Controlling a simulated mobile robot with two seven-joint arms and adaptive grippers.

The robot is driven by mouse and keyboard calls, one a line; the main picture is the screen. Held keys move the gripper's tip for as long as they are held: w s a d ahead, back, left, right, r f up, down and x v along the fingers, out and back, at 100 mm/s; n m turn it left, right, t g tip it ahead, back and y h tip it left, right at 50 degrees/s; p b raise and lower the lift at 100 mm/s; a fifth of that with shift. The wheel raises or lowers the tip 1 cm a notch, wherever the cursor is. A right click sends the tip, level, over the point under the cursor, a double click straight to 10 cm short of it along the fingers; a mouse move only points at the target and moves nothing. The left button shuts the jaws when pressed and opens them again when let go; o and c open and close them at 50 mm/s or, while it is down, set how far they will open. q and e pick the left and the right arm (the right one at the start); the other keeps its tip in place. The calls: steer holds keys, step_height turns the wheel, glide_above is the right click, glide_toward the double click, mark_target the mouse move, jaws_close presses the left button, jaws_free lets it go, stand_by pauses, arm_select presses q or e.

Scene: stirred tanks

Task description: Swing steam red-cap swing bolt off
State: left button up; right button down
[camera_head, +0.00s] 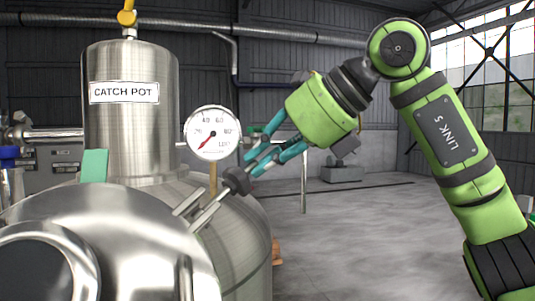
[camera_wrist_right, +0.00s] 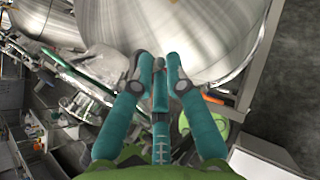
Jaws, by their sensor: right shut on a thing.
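A swing bolt (camera_head: 206,215) with a dark knob (camera_head: 237,181) sticks up and to the right from the rim of the domed steel lid (camera_head: 120,215) in the head view. No red cap shows on it. My right gripper (camera_head: 247,168) comes down from the upper right, its teal fingers shut at the knob end of the bolt. In the right wrist view my right gripper (camera_wrist_right: 160,68) has its fingertips close together in front of a steel vessel (camera_wrist_right: 215,35). The fingers hide most of what they hold there. My left gripper is in neither view.
A steel catch pot (camera_head: 130,130) with a yellow valve on top stands behind the lid. A round pressure gauge (camera_head: 212,133) stands close to the left of my right gripper. Open grey floor (camera_head: 350,225) lies to the right of the vessel.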

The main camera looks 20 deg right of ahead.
steer(key=shift+r, duration=0.15)
steer(key=c, duration=1.3)
jaws_free()
steer(key=shift+c, duration=0.2)
steer(key=shift+w+a+f, duration=0.2)
steer(key=shift+w, duration=0.05)
steer(key=v, duration=1.2)
